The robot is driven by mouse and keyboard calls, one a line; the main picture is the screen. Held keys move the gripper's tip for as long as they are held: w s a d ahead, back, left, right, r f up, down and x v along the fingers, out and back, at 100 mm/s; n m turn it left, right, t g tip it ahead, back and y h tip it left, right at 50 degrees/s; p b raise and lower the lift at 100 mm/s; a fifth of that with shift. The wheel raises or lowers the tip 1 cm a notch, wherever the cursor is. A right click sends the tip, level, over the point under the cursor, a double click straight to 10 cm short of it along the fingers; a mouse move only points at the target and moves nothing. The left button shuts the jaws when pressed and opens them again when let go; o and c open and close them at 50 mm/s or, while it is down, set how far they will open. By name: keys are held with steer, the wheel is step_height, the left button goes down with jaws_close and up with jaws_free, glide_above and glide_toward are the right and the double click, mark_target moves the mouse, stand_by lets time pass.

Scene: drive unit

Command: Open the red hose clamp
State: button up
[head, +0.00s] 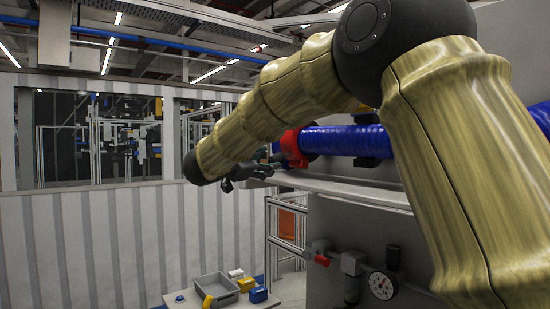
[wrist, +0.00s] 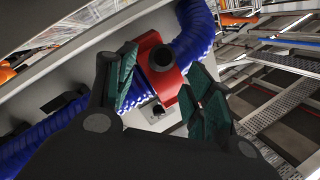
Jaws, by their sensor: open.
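The red hose clamp (head: 292,148) sits around the blue ribbed hose (head: 338,140), near the end of my arm in the head view. In the wrist view the red clamp (wrist: 152,62) shows between and just beyond my fingers, with the blue hose (wrist: 194,36) running to both sides of it. A small metal part (wrist: 158,110) shows at the clamp's lower end. My gripper (wrist: 166,86) is open, one green-padded finger on each side of the clamp. I cannot tell whether either finger touches it. In the head view my gripper (head: 255,172) is partly hidden by my arm.
A grey ledge (head: 340,188) runs below the hose. A black holder (wrist: 65,104) grips the hose at the left in the wrist view. Below the ledge are a pressure gauge (head: 381,285) and a red valve handle (head: 322,260). A grey crate (head: 216,287) stands lower down.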

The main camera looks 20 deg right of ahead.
mark_target(272, 161)
steer(key=p+x, duration=0.2)
steer(key=x, duration=0.4)
steer(key=shift+w+d+p, duration=0.3)
jaws_close()
